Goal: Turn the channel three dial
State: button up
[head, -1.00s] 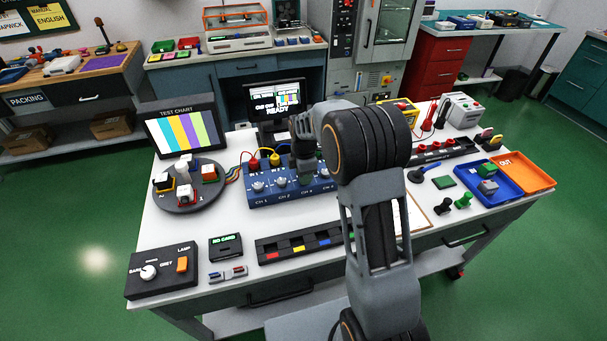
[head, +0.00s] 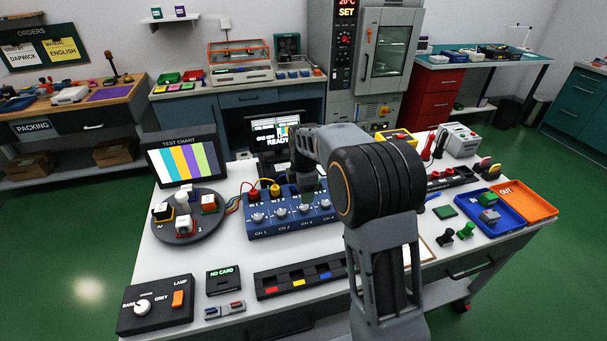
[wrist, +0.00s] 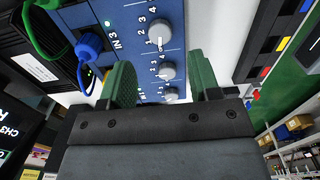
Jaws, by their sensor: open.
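The blue channel box (head: 262,232) stands on the white table with a row of grey-white dials along its top. The channel three dial (head: 306,208) shows just below my gripper (head: 306,194), which hangs over the box. In the wrist view, that dial (wrist: 161,32) is the large one level with the IN3 label and the blue plug (wrist: 88,46), with numbers around it. My gripper's two green-padded fingers (wrist: 163,84) are apart and empty. The channel three dial lies beyond their tips, not between them. Two more dials (wrist: 167,70) show between the fingers in that view.
Plugs and cables rise along the box's back edge, in front of the monitor (head: 270,130). A round turntable (head: 160,228) stands left of the box. A slotted black strip (head: 270,291) lies in front. A blue tray (head: 470,208) stands at the right.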

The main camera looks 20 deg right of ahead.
aim_at(304, 207)
notch_tip(304, 207, up, 8)
jog(key=shift+f, duration=0.25)
dwell(0.5)
